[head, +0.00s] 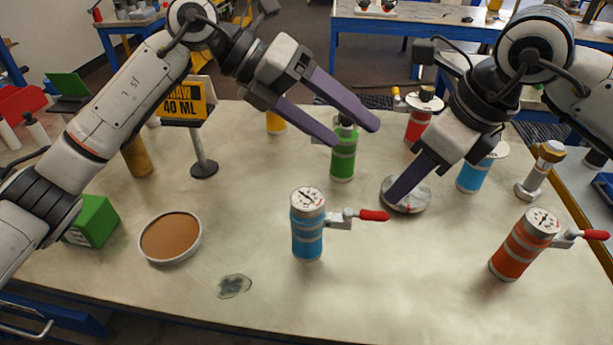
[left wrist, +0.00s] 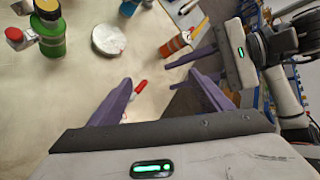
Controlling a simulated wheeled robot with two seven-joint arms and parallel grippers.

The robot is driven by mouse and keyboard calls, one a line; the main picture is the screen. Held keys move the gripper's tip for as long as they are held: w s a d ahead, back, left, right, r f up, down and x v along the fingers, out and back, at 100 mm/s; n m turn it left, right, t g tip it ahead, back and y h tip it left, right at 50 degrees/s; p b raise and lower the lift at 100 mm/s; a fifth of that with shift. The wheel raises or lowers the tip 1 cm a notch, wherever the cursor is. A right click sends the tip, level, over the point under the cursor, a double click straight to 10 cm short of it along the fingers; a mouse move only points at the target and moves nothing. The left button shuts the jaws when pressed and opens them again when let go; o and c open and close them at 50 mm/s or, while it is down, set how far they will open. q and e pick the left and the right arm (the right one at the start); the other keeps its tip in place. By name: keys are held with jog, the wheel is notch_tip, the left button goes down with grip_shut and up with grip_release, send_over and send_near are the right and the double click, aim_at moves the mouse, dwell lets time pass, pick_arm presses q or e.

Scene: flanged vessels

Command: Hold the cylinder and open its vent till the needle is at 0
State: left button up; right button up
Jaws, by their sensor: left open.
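A blue cylinder (head: 307,238) stands upright at the table's middle. It has a round gauge (head: 308,199) on top and a side vent with a red lever (head: 373,215) pointing right. The needle is too small to read. My left gripper (head: 357,135) is open and empty above and behind it; in the left wrist view, the red lever (left wrist: 138,87) shows near one fingertip. An orange cylinder (head: 516,250) with a similar gauge and red lever stands at the right. My right gripper (head: 412,178) is above a grey disc, with one finger visible, so its opening is unclear.
A green cylinder (head: 343,160) stands behind the blue one, near my left fingers. The grey disc (head: 410,203) lies to its right. A brown-filled dish (head: 171,237), green block (head: 93,220) and yellow sign (head: 186,103) are at left.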

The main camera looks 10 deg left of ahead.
aim_at(307, 197)
pick_arm(q)
jog(key=a+f+y, duration=0.1)
jog(key=f+y, duration=0.1)
jog(key=a+f+y, duration=0.1)
jog(key=f+y, duration=0.2)
jog(key=a+f+y, duration=0.1)
jog(key=f+y, duration=0.1)
jog(key=f, duration=0.1)
jog(key=shift+s+a+f+m+y, duration=0.15)
jog(key=shift+s+a+m+y, duration=0.15)
jog(key=shift+s+m, duration=0.1)
jog(key=f+y, duration=0.1)
jog(key=s+f+g+y, duration=0.1)
jog(key=f, duration=0.1)
jog(key=f+m, duration=0.1)
jog(key=shift+s+a+f+y, duration=0.2)
jog(key=shift+a+y, duration=0.15)
jog(key=shift+y, duration=0.05)
notch_tip(307, 197, down, 10)
jog(key=shift+f, duration=0.25)
jog(key=c, duration=1.6)
jog(key=shift+c, duration=0.2)
